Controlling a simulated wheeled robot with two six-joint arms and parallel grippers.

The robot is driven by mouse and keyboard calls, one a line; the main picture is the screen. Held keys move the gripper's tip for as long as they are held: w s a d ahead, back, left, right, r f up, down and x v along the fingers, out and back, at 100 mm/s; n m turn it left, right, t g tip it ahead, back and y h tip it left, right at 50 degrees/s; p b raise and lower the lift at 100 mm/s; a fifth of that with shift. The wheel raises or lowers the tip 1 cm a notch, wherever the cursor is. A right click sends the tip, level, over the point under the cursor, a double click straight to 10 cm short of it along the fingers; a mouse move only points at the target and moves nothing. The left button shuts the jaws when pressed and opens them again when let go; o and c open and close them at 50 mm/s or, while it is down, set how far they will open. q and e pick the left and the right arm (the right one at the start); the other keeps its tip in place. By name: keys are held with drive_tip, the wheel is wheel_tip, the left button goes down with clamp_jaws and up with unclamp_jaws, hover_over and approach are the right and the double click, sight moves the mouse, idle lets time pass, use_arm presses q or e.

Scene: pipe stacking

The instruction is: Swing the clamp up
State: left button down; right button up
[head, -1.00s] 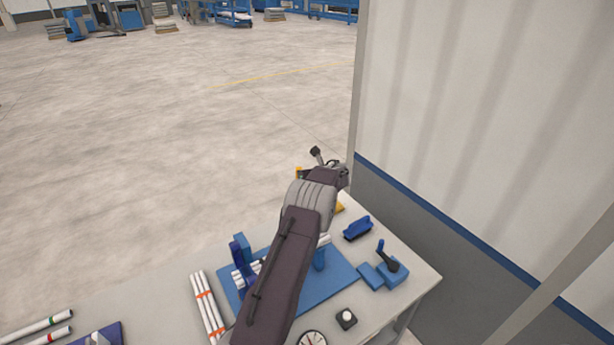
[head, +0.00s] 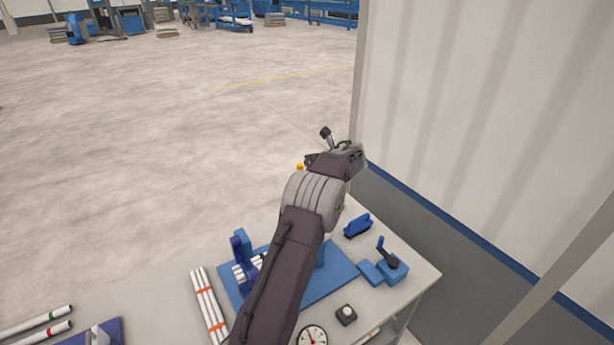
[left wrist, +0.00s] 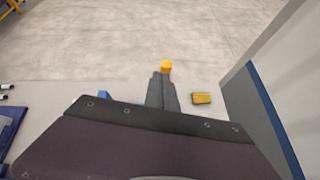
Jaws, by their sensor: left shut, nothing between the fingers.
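My left arm reaches across the table in the head view, and my left gripper (head: 357,157) is beyond the table's far edge. In the left wrist view its grey fingers (left wrist: 162,93) are together and hold nothing. A blue upright stand (head: 240,245) with white pipes (head: 245,271) is on the blue mat (head: 340,272), partly behind my arm. A blue block with a black lever (head: 387,256) stands near the table's right corner. I cannot tell which one is the clamp. My gripper is apart from both. My right gripper is not in view.
Loose white pipes with orange bands (head: 207,305) lie left of the mat. A blue brush-like object (head: 358,225), a dial (head: 313,337) and a small black box (head: 346,314) are on the table. A yellow block (left wrist: 201,98) shows in the wrist view. A wall (head: 480,120) stands at the right.

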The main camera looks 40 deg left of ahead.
use_arm(q)
drive_tip(key=s+d+f+n+h+b, duration=0.2)
drive_tip(key=s+d+f+h+b, duration=0.1)
drive_tip(key=s+d+f+b, duration=0.4)
drive_tip(key=s+d+f+n+h+b, duration=0.1)
drive_tip(key=s+d+f+h+b, duration=0.1)
drive_tip(key=s+d+f+b, duration=0.5)
drive_tip(key=s+d+f+n+g+h+b, duration=0.1)
drive_tip(key=s+d+f+n+g+h, duration=0.1)
drive_tip(key=s+d+f+n, duration=0.5)
drive_tip(key=s+d+f+n+g+h, duration=0.1)
drive_tip(key=s+d+f+n+h, duration=0.2)
drive_tip(key=s+d+f+n, duration=0.4)
drive_tip(key=s+n, duration=0.5)
drive_tip(key=n, duration=0.3)
drive_tip(key=shift+d+f+g+h+b, duration=0.15)
drive_tip(key=shift+f+g+h+b, duration=0.15)
drive_tip(key=shift+f+g+b, duration=0.1)
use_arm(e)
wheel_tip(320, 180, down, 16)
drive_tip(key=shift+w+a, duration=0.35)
